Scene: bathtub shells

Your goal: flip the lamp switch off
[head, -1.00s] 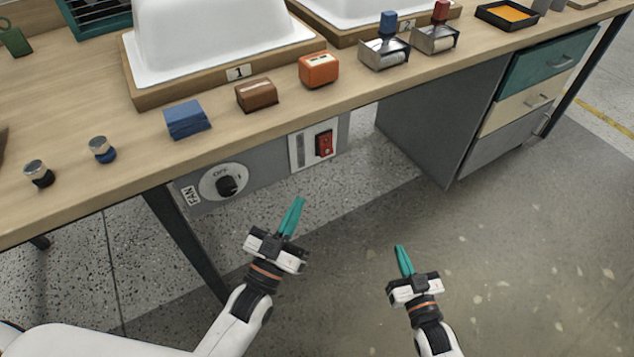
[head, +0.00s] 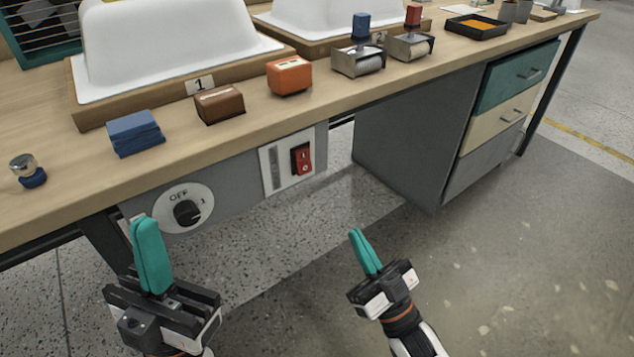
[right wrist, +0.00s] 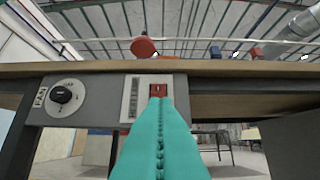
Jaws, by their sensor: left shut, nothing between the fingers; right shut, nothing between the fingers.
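The red rocker switch (head: 302,159) sits on a pale plate on the grey panel under the bench's front edge. It also shows in the right wrist view (right wrist: 158,90), just beyond my fingertips, which partly cover it. Its label is too small to read, and I cannot tell its on or off position. My right gripper (head: 364,251) is shut and empty, below and right of the switch and apart from it in the head view.
A black fan dial (head: 187,211) is left of the switch. The bench top (head: 60,190) overhangs the panel and holds blocks, stamps and white tub shells. A drawer cabinet (head: 415,145) stands to the right. The floor in front is clear.

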